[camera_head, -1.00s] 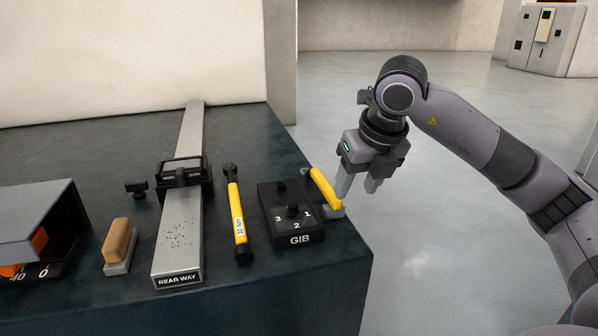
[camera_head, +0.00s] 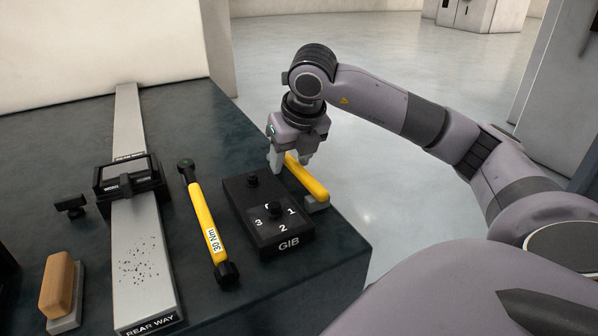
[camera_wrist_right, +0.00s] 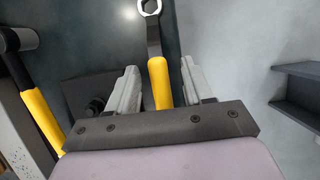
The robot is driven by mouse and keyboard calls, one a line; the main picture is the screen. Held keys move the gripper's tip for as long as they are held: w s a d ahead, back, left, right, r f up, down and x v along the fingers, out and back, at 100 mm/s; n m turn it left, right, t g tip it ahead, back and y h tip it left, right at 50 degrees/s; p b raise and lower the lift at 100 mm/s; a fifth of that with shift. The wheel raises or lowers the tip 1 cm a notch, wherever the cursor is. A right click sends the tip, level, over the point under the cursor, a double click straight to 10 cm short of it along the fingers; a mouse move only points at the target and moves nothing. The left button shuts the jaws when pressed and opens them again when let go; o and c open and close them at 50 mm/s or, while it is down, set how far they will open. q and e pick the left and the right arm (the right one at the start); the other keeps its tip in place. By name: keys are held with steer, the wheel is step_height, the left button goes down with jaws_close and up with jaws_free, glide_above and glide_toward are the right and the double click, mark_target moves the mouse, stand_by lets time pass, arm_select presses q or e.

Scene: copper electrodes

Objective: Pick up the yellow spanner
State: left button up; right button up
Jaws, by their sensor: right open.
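The yellow spanner (camera_head: 308,180) lies near the right edge of the dark bench, just right of the GIB block. Its yellow handle and grey end show in the head view. In the right wrist view the spanner (camera_wrist_right: 159,82) has a grey shank and a ring end at the top. My right gripper (camera_head: 290,166) is open above the far part of the spanner, its fingers pointing down. In the right wrist view the gripper (camera_wrist_right: 158,85) has one finger on each side of the yellow handle, with gaps visible. Contact cannot be told. My left gripper is not in view.
The black GIB block (camera_head: 262,222) with knobs stands close left of the spanner. A yellow 30 Nm torque wrench (camera_head: 205,220) lies further left. Beyond are the REAR WAY bar (camera_head: 140,240) and a wood-backed brush-like block (camera_head: 58,288). The bench edge is close on the right.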

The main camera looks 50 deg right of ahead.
mark_target(289, 156)
steer(key=shift+x, duration=0.75)
jaws_close()
steer(key=shift+w, duration=0.1)
steer(key=shift+r, duration=0.1)
step_height(289, 156, up, 20)
steer(key=p, duration=0.5)
